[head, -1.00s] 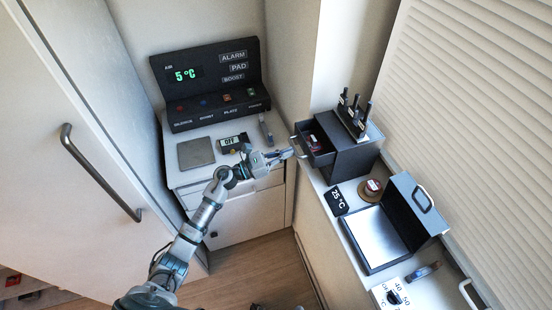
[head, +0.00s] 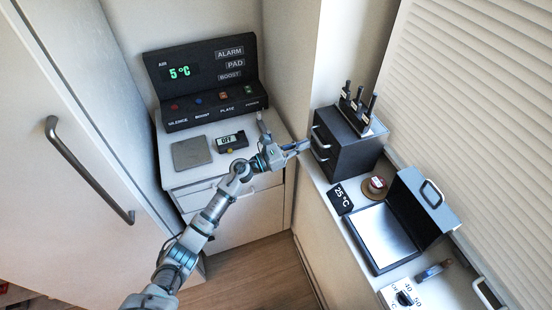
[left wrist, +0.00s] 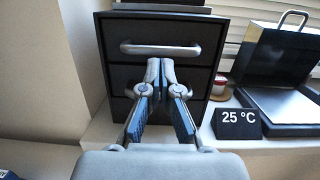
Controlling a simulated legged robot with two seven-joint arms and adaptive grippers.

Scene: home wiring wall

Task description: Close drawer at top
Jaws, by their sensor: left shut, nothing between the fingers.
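The dark drawer box (head: 352,155) stands on the right counter. Its top drawer (left wrist: 160,30) now sits flush with the front, with a silver bar handle (left wrist: 160,49) across it in the left wrist view. A lower drawer front (left wrist: 120,76) shows beneath it, partly hidden by my fingers. My left gripper (head: 303,146) is shut and empty, its fingertips (left wrist: 160,64) just in front of the drawer box, below the top handle. I cannot tell whether the tips touch the front. My right gripper is out of view.
A rack with black-handled tools (head: 358,108) stands on the drawer box. A 25 °C display (head: 340,198), a small red-topped jar (head: 376,184) and an open dark case (head: 385,239) are on the same counter. A control panel (head: 205,85) stands at the back left.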

